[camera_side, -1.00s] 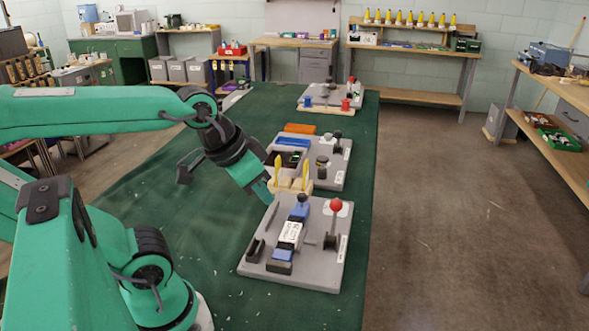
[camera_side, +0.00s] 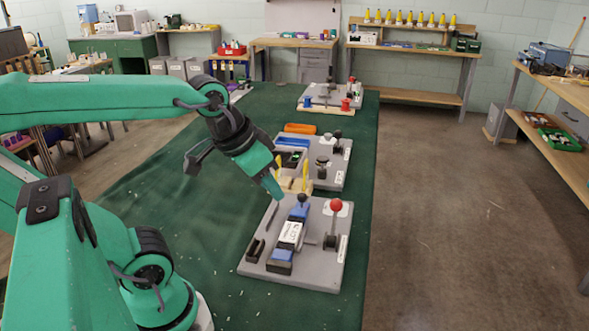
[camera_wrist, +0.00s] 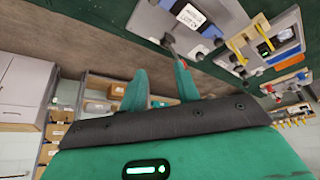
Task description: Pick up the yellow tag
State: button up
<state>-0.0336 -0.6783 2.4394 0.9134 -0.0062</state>
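Two upright yellow pieces, which look like the tags, stand in a pale wooden holder (camera_side: 296,187) behind the near grey board. One is the left yellow piece (camera_side: 279,164), partly hidden by my gripper, and the other is the right yellow piece (camera_side: 305,178). In the wrist view two yellow pieces (camera_wrist: 237,50) show at the upper right, well to the right of my fingers. My gripper (camera_side: 278,194) is above the near board's back left part, close to the holder. In the wrist view its green fingers (camera_wrist: 160,68) are apart with nothing between them.
The near grey board (camera_side: 322,270) carries a labelled black and blue device (camera_side: 290,235), a red-knobbed lever (camera_side: 336,206) and a black slot (camera_side: 255,250). More boards (camera_side: 330,165) stand farther back. The green mat (camera_side: 165,215) left of the boards is mostly clear.

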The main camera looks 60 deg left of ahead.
jog(key=w+a+r+n+g, duration=0.2)
jog(key=w+a, duration=0.4)
jog(key=w, duration=0.2)
jog(key=n+g, duration=0.3)
jog(key=n, duration=0.3)
send_near(278, 158)
notch_tip(278, 158, down, 6)
jog(key=shift+a+f+n, duration=0.15)
jog(key=shift+a+n, duration=0.05)
jog(key=shift+n, duration=0.1)
jog(key=shift+w+f, duration=0.1)
jog(key=shift+f, duration=1.2)
jog(key=shift+w+a+f, duration=0.1)
jog(key=shift+f, duration=2.5)
